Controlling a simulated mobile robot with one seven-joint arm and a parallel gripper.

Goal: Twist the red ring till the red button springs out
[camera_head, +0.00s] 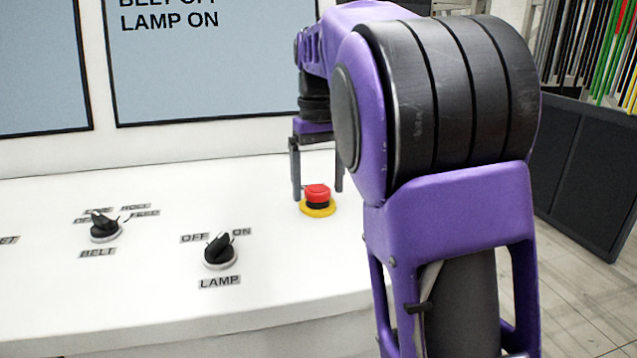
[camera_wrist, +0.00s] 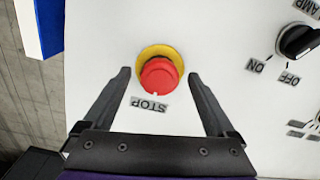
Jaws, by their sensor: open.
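The red button (camera_head: 317,193) is a mushroom-shaped stop button with a black collar and a yellow base (camera_head: 318,209), set on the white sloping panel. In the wrist view the red button (camera_wrist: 158,75) shows near the top middle, with a STOP label (camera_wrist: 149,104) beside it. A separate red ring cannot be told apart from the button's red cap. My gripper (camera_head: 317,195) is open. In the wrist view my gripper (camera_wrist: 158,75) has one finger on each side of the button, apart from it, with bare panel between.
A black LAMP knob (camera_head: 220,250) and a black BELT knob (camera_head: 104,226) stand on the panel left of the button. A screen (camera_head: 205,70) reading LAMP ON is behind the panel. The white panel (camera_head: 150,285) is otherwise clear near the button.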

